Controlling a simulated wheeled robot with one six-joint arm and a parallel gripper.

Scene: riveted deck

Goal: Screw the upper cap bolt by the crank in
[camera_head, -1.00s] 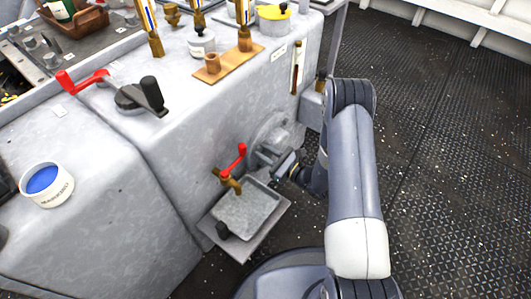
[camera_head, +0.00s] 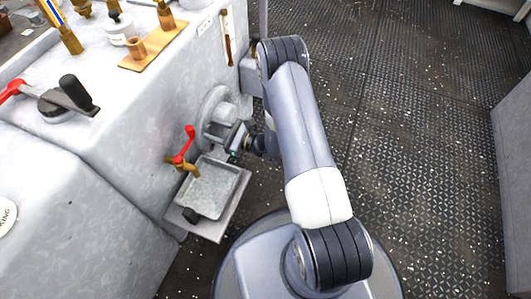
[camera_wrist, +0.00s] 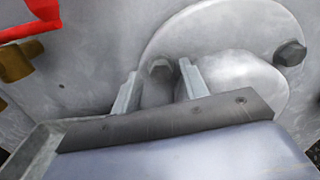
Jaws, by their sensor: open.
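A round grey cap (camera_head: 207,112) with a thick raised boss stands on the side of the grey housing. In the wrist view, the cap (camera_wrist: 215,30) shows two hex bolts on its rim. One bolt (camera_wrist: 158,68) appears between my open fingertips, with a gap on both sides. The other, darker bolt (camera_wrist: 290,53) stands out from the cap at the right. I cannot tell which one is the upper bolt. My gripper (camera_wrist: 160,88) is open and empty, close in front of the cap. In the head view my gripper (camera_head: 236,138) is beside the cap, and the bolts are hidden or too small.
A red-handled brass tap (camera_head: 185,148) sits just left of the cap, above a grey tray (camera_head: 213,190) on a ledge. A black-knobbed lever (camera_head: 70,98) and brass fittings stand on the housing top. The dark tread floor at the right is clear.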

